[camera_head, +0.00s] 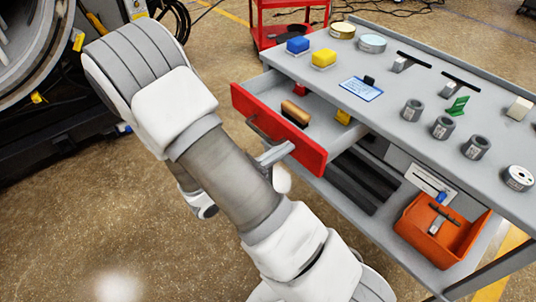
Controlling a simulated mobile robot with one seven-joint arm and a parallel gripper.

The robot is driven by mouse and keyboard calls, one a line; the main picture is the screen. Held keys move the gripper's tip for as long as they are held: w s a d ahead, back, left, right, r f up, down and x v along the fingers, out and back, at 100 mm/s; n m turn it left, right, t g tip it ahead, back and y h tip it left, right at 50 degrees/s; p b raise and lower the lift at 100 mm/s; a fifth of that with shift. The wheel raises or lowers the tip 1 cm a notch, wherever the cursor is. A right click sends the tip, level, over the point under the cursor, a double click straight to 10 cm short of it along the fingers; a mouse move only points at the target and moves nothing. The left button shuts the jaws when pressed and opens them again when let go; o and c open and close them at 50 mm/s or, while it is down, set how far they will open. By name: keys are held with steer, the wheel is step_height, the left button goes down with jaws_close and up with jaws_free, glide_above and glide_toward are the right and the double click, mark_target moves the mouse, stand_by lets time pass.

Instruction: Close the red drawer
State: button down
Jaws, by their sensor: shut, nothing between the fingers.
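The red drawer (308,154) stands pulled out from the left side of the grey workbench (408,135). Inside the open drawer lie a brown cylindrical item (295,113), a small yellow item (343,117) and a small red item. My gripper (277,154) shows only in part beside the right part of the drawer front. It is shut and empty. My arm hides the rest of it, and whether it touches the drawer I cannot tell.
Blue (298,45) and yellow (323,58) blocks, round tins and several grey cylinders stand on the benchtop. An orange bin (440,229) sits on the lower shelf. A red cart (265,29) stands behind.

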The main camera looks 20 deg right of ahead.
mark_target(323, 132)
steer(key=p+x, duration=0.1)
steer(key=x, duration=1.3)
steer(key=shift+w+d, duration=0.1)
steer(key=shift+d, duration=0.3)
steer(key=shift+w+d, duration=0.1)
steer(key=shift+d, duration=0.1)
steer(key=shift+r, duration=0.1)
